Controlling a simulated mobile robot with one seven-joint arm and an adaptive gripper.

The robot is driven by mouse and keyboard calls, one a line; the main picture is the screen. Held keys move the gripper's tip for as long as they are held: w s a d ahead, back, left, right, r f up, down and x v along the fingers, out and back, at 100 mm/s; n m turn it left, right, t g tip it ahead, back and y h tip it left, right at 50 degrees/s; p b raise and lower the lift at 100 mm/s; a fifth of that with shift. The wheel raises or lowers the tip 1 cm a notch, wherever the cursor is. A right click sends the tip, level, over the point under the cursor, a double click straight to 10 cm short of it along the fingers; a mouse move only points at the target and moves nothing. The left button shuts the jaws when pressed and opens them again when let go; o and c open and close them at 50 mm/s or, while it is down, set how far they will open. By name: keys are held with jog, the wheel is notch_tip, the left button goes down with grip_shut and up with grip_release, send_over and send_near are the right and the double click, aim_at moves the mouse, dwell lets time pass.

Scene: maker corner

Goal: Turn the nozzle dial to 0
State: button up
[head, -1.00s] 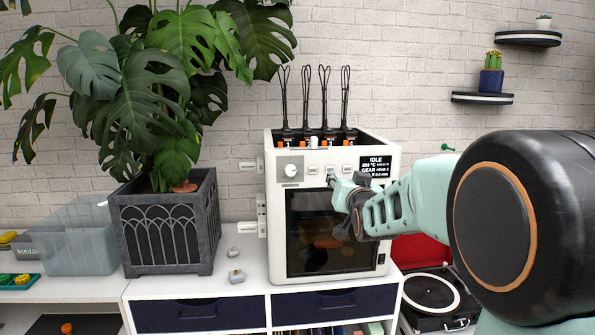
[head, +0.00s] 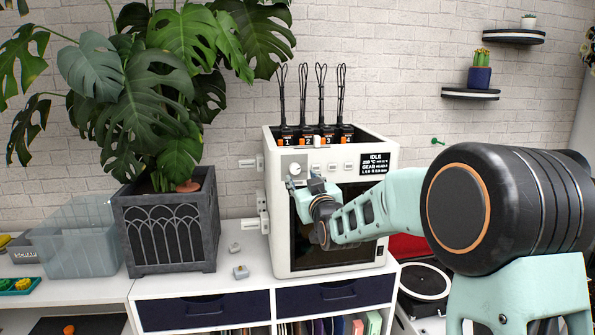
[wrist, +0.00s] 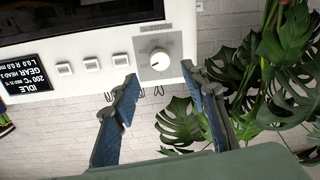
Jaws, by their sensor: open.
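The nozzle dial (head: 295,169) is a round white knob on a grey plate at the upper left of the white printer's front (head: 280,232). In the wrist view the dial (wrist: 160,60) appears rotated with the panel; a small dark mark sits on its lower left, and the scale is too small to read. My gripper (head: 311,183) is just below and right of the dial in the head view. In the wrist view my gripper (wrist: 158,76) is open and empty, with its fingertips apart on either side of the dial's lower edge. I cannot tell if they touch the panel.
Three square buttons (wrist: 94,63) sit beside the dial, then a display (head: 377,165) reading IDLE. A dark planter (head: 165,225) with a large leafy plant stands left of the printer. Small grey pieces (head: 240,271) lie on the white counter between them.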

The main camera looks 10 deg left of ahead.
aim_at(296, 170)
jog(key=p+x, duration=0.1)
jog(key=x, duration=0.5)
jog(key=shift+w+a, duration=0.15)
jog(key=shift+w, duration=0.15)
jog(key=shift+c, duration=0.7)
grip_shut()
